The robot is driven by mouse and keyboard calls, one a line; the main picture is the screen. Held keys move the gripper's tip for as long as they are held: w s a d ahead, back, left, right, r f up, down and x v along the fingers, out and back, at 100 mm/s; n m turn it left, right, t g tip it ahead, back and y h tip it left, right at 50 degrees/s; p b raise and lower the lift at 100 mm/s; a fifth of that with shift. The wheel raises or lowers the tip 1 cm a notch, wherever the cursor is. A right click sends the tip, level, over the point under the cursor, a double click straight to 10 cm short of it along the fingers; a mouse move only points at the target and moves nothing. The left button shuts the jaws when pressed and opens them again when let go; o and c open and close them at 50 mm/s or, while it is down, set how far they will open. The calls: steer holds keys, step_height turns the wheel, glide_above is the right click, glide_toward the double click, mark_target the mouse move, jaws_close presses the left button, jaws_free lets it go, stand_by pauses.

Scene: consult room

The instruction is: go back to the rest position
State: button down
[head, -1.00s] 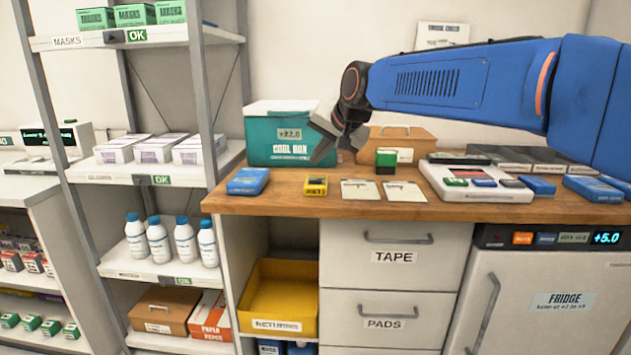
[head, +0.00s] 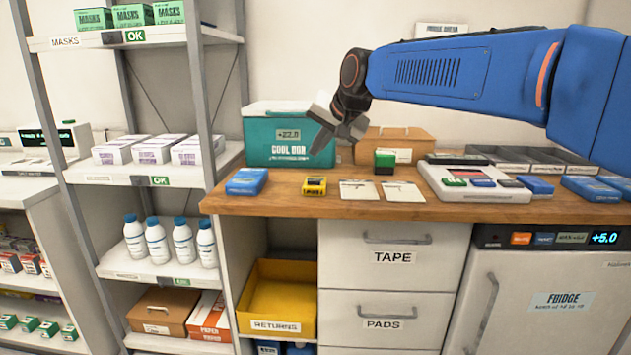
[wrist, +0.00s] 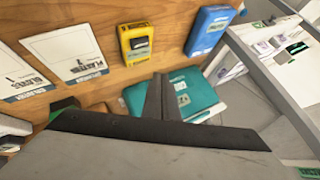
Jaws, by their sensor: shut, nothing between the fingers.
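My gripper (head: 325,142) hangs at the end of my blue arm, above the wooden counter (head: 290,202) and in front of the teal cool box (head: 262,133). Its fingers are shut with nothing between them. In the wrist view the shut fingers (wrist: 167,98) point over the teal cool box (wrist: 200,106), apart from the other things on the counter. The gripper hides part of the cool box's right side in the head view.
A brown box (head: 405,138) stands behind. Shelves (head: 150,180) stand left.

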steer(key=s+d+f+h, duration=0.1)
steer(key=s+d+f, duration=0.2)
steer(key=s+d, duration=0.35)
steer(key=s+d+f+n+g+h, duration=0.1)
steer(key=s+d+f, duration=0.35)
steer(key=d, duration=0.25)
steer(key=s+d+f+h, duration=0.1)
steer(key=s+d+f, duration=0.2)
steer(key=s+d, duration=0.35)
steer(key=s+d+f, duration=0.4)
steer(key=s+f, duration=0.1)
steer(key=s, duration=0.2)
steer(key=s+d+f+g+h, duration=0.1)
steer(key=s+d+f, duration=0.2)
steer(key=s+f, duration=0.3)
steer(key=s+d+f+n+h, duration=0.1)
steer(key=s+d+f, duration=0.3)
steer(key=s+f, duration=0.2)
steer(key=shift+s+d+g, duration=0.35)
steer(key=shift+s+g, duration=0.05)
steer(key=shift+s, duration=0.65)
steer(key=shift+r, duration=0.1)
